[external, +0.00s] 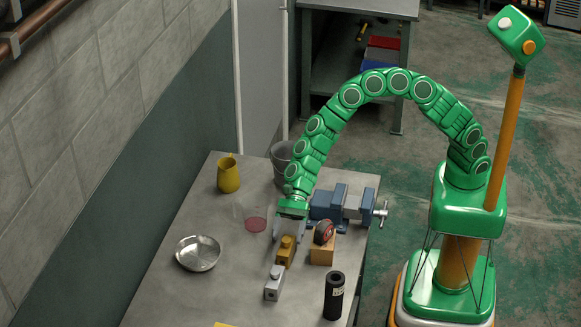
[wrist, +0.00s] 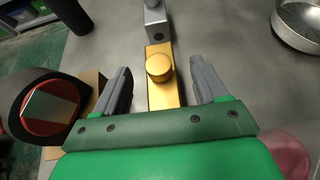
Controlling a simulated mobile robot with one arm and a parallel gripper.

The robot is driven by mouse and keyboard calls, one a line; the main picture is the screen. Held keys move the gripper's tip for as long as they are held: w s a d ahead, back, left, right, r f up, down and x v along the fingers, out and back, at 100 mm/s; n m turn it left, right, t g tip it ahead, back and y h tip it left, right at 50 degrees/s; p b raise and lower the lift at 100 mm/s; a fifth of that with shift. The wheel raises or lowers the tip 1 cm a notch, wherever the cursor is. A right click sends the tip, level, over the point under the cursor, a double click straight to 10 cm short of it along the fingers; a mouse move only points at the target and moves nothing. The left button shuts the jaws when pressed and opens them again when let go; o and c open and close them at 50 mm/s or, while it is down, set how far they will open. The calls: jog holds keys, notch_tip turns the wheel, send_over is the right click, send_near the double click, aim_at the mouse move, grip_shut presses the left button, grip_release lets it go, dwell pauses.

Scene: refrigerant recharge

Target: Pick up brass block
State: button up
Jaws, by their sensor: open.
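The brass block (external: 286,250) is a small golden block with a round knob on top. It lies on the grey table in the external view. In the wrist view the brass block (wrist: 161,88) is in the middle, its knob between my two fingers, and its near end is hidden by my gripper's body. My gripper (external: 287,231) is close behind the block in the external view. In the wrist view my gripper (wrist: 163,88) is open, with a gap between each grey finger and the block. How high the fingertips are over the table is hard to tell.
A silver block (external: 274,283) sits in line beyond the brass one. A round gauge (external: 323,233) on a wooden block (external: 322,250) stands close beside it. A blue vise (external: 343,203), black cylinder (external: 334,296), metal bowl (external: 198,253) and yellow mug (external: 228,176) are around. Table between bowl and blocks is clear.

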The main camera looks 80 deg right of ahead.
aim_at(285, 246)
jog(key=x, duration=0.4)
jog(key=shift+a+f, duration=0.25)
jog(key=shift+a, duration=0.1)
grip_shut()
